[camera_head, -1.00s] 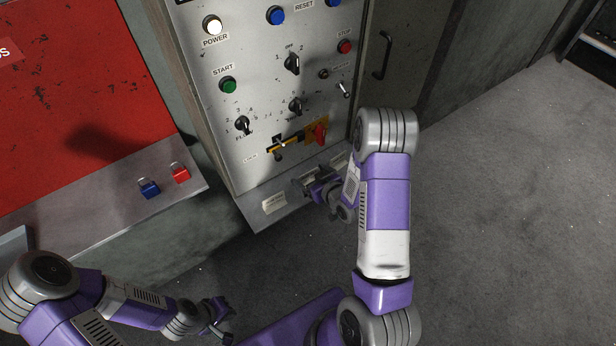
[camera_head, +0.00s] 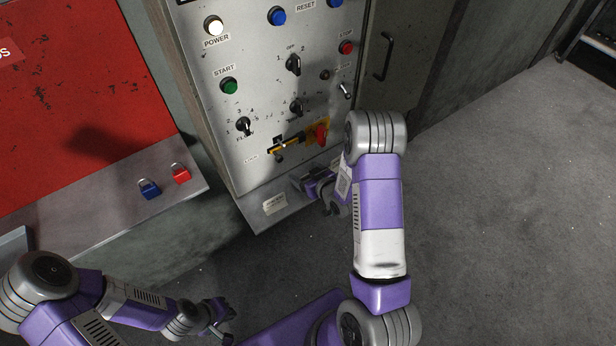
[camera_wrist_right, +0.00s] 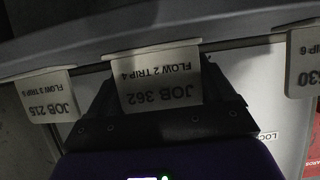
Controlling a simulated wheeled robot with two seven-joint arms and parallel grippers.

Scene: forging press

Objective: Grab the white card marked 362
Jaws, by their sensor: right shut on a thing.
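The white card marked JOB 362, FLOW 2 TRIP 4 (camera_wrist_right: 158,80) shows upside down in the right wrist view. It sits between the dark fingers of my right gripper (camera_wrist_right: 165,105), which is shut on it. The card's top edge is still at the grey ledge (camera_wrist_right: 200,25). In the head view my right gripper (camera_head: 310,183) is at the shelf below the control panel, and the card cannot be made out there. My left gripper (camera_head: 222,318) hangs low at the bottom left, away from the cards; its finger gap is too small to judge.
A JOB 215 card (camera_wrist_right: 50,95) and a card ending in 630 (camera_wrist_right: 303,75) flank the held card. Another card (camera_head: 274,204) lies on the shelf's left. The control panel (camera_head: 265,110) has knobs and buttons. Blue (camera_head: 149,189) and red (camera_head: 181,173) padlocks sit on the left ledge.

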